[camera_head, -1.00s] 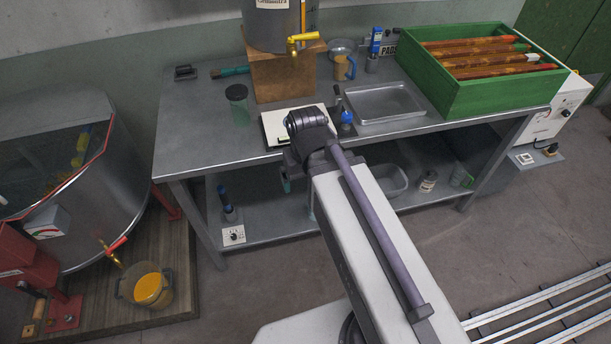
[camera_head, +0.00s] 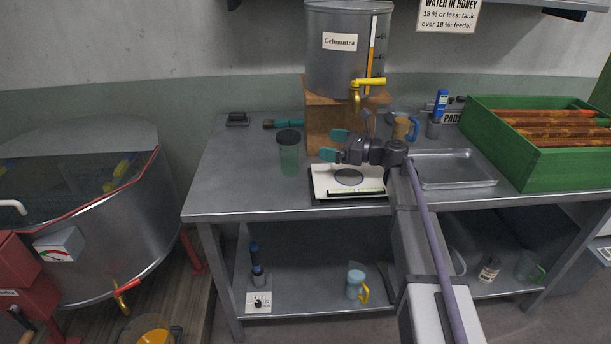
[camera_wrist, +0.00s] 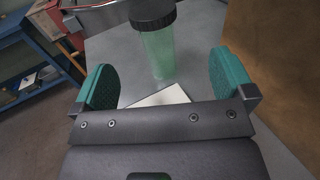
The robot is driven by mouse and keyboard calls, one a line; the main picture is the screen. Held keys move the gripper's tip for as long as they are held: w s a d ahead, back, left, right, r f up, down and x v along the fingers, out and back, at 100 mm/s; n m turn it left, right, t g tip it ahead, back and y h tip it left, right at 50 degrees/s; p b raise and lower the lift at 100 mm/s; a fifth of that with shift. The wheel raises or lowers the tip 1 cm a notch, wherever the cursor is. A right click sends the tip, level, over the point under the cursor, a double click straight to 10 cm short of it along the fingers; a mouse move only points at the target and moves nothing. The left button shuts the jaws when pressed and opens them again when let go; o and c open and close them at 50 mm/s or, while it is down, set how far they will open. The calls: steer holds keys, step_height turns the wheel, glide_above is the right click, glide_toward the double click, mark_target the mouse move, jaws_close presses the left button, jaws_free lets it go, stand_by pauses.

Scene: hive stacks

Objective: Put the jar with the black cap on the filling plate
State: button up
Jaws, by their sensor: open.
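The jar with the black cap (camera_head: 289,158) stands upright on the metal bench, left of the tank's wooden stand. Its body is green and see-through. The filling plate (camera_head: 349,177) is a dark round disc on a flat white unit in front of the stand, and it looks empty. My gripper (camera_head: 334,145) is open and empty above the back of that unit, its teal fingers pointing left toward the jar. In the wrist view the jar (camera_wrist: 158,50) appears between the two fingers and beyond their tips, not touched.
The tank (camera_head: 346,60) with a yellow tap (camera_head: 360,86) stands on a wooden block (camera_head: 322,125) close to my gripper. A teal-handled brush (camera_head: 283,123) lies behind the jar. A metal tray (camera_head: 453,169) and green box (camera_head: 545,160) are to the right. The bench's left front is clear.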

mark_target(291, 135)
steer(key=shift+w+a+f, duration=0.15)
steer(key=shift+w+a, duration=0.05)
steer(key=shift+a, duration=0.4)
steer(key=shift+s+r, duration=0.1)
steer(key=shift+r, duration=0.1)
steer(key=x, duration=1.1)
steer(key=shift+s+r, duration=0.15)
steer(key=shift+s, duration=0.2)
steer(key=c, duration=1.4)
steer(key=shift+r+p, duration=0.95)
steer(key=shift+p, duration=0.2)
step_height(291, 135, up, 2)
steer(key=shift+r+p, duration=0.1)
steer(key=shift+p, duration=1)
steer(key=s+d, duration=0.1)
steer(key=s, duration=1.7)
steer(key=w+d+r+m+t+h+p, duration=0.4)
steer(key=w+d+m+t+h, duration=0.55)
steer(key=d, duration=0.65)
steer(key=shift+n+y, duration=0.45)
steer(key=shift+y, duration=0.1)
steer(key=f+b, duration=0.1)
steer(key=w+f+b, duration=0.1)
steer(key=f+b, duration=0.3)
steer(key=shift+w, duration=0.4)
